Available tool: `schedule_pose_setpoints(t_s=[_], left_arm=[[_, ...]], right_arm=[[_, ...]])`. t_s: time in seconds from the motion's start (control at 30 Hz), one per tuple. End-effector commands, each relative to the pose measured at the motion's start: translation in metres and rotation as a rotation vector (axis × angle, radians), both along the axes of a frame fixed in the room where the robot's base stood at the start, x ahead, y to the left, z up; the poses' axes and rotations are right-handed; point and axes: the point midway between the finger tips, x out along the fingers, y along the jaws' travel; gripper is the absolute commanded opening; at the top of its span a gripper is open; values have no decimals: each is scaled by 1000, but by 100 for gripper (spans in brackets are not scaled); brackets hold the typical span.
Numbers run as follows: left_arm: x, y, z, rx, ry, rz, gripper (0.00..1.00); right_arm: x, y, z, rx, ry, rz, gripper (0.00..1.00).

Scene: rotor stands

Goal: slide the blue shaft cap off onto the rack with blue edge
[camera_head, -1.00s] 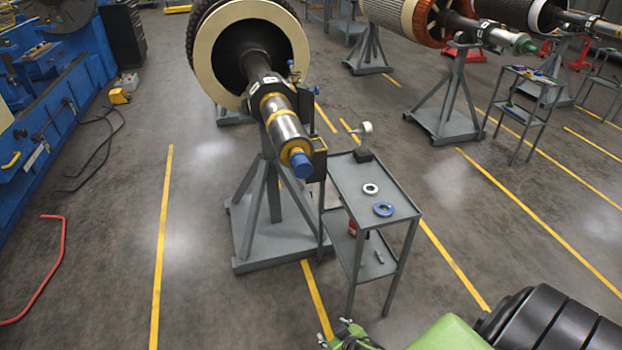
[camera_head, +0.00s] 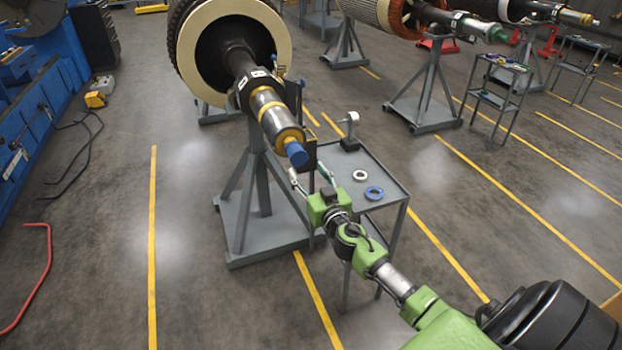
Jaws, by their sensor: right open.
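The blue shaft cap (camera_head: 297,154) sits on the near end of the rotor shaft (camera_head: 272,113), which points toward me and slopes down. My right gripper (camera_head: 309,173) is open, its two fingers pointing up toward the cap from just below and in front of it. The fingers look apart from the cap and nothing is between them. A grey two-level rack (camera_head: 385,170) stands right of the shaft end, partly hidden by my right arm. I cannot make out a blue edge on it. My left gripper is not in view.
A white ring (camera_head: 359,175), a blue ring (camera_head: 374,193) and a round-headed gauge (camera_head: 350,127) are on the rack top. The rotor stand (camera_head: 243,226) is close left of my gripper. Another rack (camera_head: 503,73) stands farther back.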

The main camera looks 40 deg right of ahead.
Motion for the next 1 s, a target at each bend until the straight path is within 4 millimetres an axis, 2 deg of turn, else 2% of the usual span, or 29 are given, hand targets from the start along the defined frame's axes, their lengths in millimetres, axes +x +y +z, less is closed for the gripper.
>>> schedule_pose_setpoints(t_s=[0.2,0.3,0.5,0.7,1.0], left_arm=[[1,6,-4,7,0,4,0],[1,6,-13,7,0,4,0],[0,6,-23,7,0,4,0],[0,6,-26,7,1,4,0],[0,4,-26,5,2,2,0]], right_arm=[[33,-9,1,-2,-1,-2,51],[47,-12,-3,1,-1,-3,51],[69,-17,-3,0,1,-2,51],[79,-20,-1,-1,1,-1,51],[81,-20,0,-1,2,-1,51]])
